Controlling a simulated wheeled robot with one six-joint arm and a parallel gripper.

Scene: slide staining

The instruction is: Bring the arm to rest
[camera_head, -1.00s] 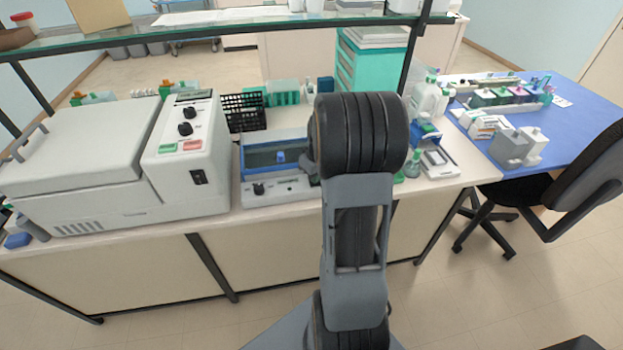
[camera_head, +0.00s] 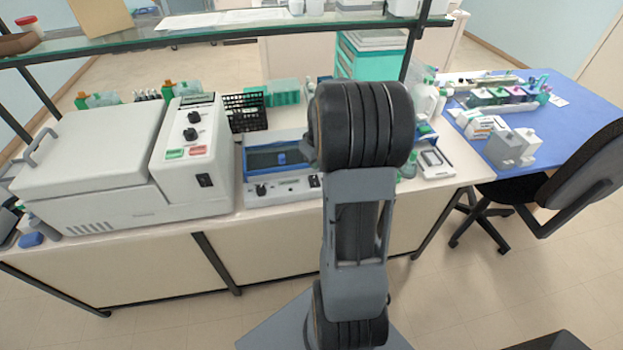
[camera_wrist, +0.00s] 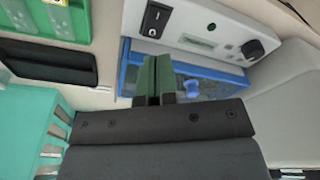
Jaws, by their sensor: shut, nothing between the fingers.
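My gripper (camera_wrist: 154,78) shows in the wrist view with its green fingers side by side, shut and empty. In that view it hangs in front of a blue-framed staining device with a white control panel (camera_wrist: 215,38); I cannot tell the gap between them. In the head view my arm (camera_head: 357,220) stands upright in the middle, its black joint in front of the bench. The gripper is hidden behind that joint. The blue-windowed device (camera_head: 281,160) sits on the bench just left of the arm, partly covered by it.
A large white machine (camera_head: 95,160) fills the bench's left. A black basket (camera_head: 246,111) stands behind. Bottles (camera_head: 428,100) and a small scale (camera_head: 435,163) stand right of the arm. A glass shelf (camera_head: 220,30) crosses above. A chair (camera_head: 580,170) stands by the blue table (camera_head: 575,120).

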